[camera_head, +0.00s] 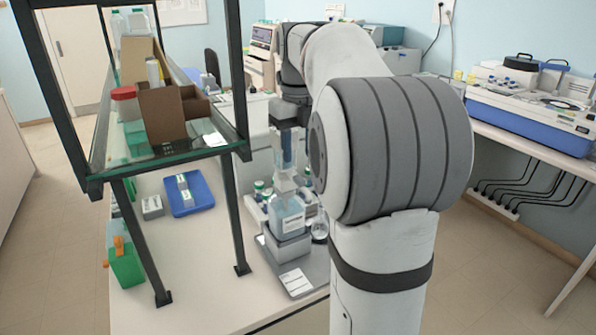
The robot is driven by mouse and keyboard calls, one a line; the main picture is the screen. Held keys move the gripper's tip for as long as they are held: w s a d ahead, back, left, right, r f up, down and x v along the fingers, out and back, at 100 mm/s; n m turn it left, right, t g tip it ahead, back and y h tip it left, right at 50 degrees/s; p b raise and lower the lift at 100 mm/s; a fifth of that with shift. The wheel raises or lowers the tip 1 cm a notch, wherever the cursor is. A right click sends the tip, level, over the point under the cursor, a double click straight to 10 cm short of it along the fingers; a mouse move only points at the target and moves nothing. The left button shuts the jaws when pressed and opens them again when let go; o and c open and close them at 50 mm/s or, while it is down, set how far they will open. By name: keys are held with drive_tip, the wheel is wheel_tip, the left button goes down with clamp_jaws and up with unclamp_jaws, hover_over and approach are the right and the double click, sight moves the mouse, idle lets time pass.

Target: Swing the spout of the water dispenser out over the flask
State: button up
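The water dispenser (287,216) is a clear, bluish labelled bottle with a pump-like top, upright on a grey block near the bench's front right. Its spout cannot be made out clearly. A small clear glass vessel, seemingly the flask (320,232), stands just right of the dispenser, partly hidden by my arm. My gripper (285,150) points down directly above or around the dispenser's top. Its fingers blend with the clear parts there, so I cannot tell whether they touch it or how far they are apart.
A grey tray (296,282) with a white label lies under the dispenser. A glass shelf (165,160) on dark posts stands over the bench at left. A blue tray (188,196) and a green container (125,265) lie beneath it. Bare bench (200,260) lies between the posts.

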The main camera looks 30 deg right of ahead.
sight(299, 178)
wheel_tip(299, 178, down, 6)
drive_tip(key=shift+s+f, duration=0.1)
drive_tip(key=shift+f, duration=0.05)
idle(0.3)
clamp_jaws()
idle(0.4)
